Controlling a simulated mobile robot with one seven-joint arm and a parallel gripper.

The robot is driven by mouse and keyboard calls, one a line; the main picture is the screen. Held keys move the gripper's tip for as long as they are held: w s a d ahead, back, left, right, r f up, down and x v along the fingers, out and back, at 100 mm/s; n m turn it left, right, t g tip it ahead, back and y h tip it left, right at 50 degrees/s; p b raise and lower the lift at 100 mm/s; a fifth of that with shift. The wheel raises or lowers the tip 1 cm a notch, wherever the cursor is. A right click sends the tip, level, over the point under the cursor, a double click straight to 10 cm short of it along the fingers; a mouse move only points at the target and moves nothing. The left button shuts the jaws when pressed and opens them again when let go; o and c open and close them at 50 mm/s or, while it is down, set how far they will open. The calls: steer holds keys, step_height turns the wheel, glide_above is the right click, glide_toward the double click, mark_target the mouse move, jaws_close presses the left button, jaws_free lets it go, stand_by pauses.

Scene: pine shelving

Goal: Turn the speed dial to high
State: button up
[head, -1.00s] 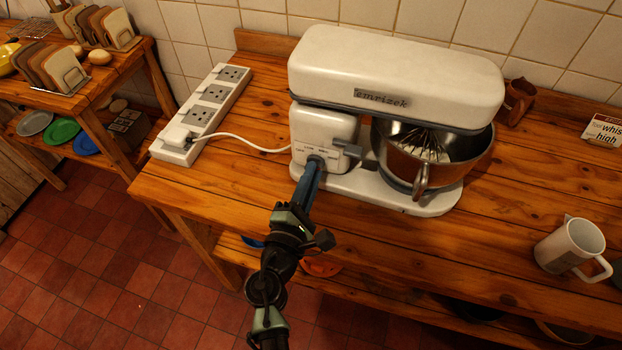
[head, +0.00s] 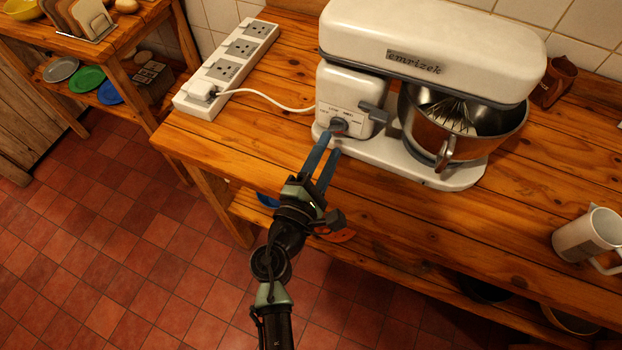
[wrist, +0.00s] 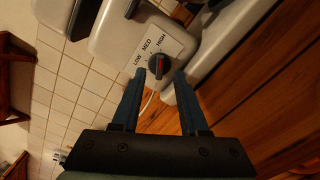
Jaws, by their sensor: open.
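The white stand mixer (head: 430,45) stands on the wooden counter. Its dark speed dial (head: 339,125) is on the front, left of the bowl. In the wrist view the dial (wrist: 159,66) carries a red line, with LOW, MED and HIGH printed around it. The line runs roughly up and down in that view, its upper end toward the HIGH side; the exact setting is hard to tell. My gripper (head: 328,143) is open, its blue fingers spread and just short of the dial. In the wrist view the fingertips (wrist: 159,78) show on either side of the dial, holding nothing.
A lever (head: 374,113) sticks out right of the dial. The steel bowl (head: 455,130) with a whisk is farther right. A white power strip (head: 232,65) with a plugged-in cord lies left. A white jug (head: 588,235) stands at right. The counter in front of the mixer is clear.

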steer(key=b+v, duration=0.1)
steer(key=v, duration=0.9)
steer(key=w+d+r+m+t+p, duration=0.1)
steer(key=w+d+r+m, duration=0.3)
steer(key=r, duration=0.6)
steer(key=w+a+r+m+t, duration=0.1)
steer(key=w+r+m, duration=0.1)
steer(key=r+m, duration=0.6)
steer(key=w+d+r+m+t+p, duration=0.1)
steer(key=w+d+r+m, duration=0.2)
steer(key=r, duration=1)
steer(key=s+a+r+m+t+y, duration=0.1)
steer(key=s+r, duration=0.4)
steer(key=r, duration=0.8)
steer(key=s+a+r+m+t+y+p, duration=0.1)
steer(key=s+r+m+t+y, duration=0.3)
steer(key=r, duration=0.9)
steer(key=shift+s+r+t+y, duration=0.3)
steer(key=shift+s+t, duration=0.55)
steer(key=shift+t, duration=0.25)
steer(key=shift+a+f, duration=0.15)
